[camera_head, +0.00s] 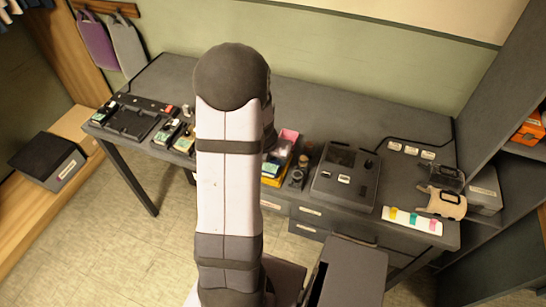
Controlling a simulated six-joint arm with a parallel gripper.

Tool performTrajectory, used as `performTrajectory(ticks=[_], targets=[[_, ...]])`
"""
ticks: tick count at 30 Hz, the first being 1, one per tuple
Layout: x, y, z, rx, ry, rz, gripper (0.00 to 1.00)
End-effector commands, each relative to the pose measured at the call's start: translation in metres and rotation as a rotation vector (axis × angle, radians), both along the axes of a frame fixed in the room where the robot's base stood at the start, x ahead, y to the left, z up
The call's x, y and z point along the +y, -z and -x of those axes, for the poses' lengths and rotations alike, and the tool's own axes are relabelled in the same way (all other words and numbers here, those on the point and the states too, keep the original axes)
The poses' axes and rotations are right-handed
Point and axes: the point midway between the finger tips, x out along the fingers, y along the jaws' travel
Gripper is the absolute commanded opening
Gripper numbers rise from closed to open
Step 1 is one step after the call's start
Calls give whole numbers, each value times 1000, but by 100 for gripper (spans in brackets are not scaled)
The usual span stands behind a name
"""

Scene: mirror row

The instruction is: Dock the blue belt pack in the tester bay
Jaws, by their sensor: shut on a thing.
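My arm rises through the middle of the view and covers part of the desk. My gripper is hidden behind it, so its jaws and anything between them do not show. I cannot make out a blue belt pack for certain. Small dark packs with pale green faces (185,141) lie on the desk left of my arm. A dark grey box with a recessed top and small white labels (345,178) stands on the desk right of my arm; it may be the tester, but its bay is not clear.
A black rack (132,118) lies at the desk's left end. A yellow and pink tray (283,153) sits beside my arm. A white card with coloured tabs (412,221) and a beige holder (446,203) lie at the right. The back of the desk (330,112) is mostly clear.

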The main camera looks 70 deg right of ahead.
Motion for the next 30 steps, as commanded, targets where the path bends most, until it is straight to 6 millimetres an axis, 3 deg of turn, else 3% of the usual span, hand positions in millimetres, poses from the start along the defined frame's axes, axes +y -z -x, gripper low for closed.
performTrajectory(ticks=[19, 20, 22, 30], targets=[[0, 9, 0, -1, 0, 1, 17], [0, 9, 0, -1, 0, 1, 46], [0, 8, 0, -1, 0, 1, 62], [0, 8, -2, -2, -2, 2, 65]])
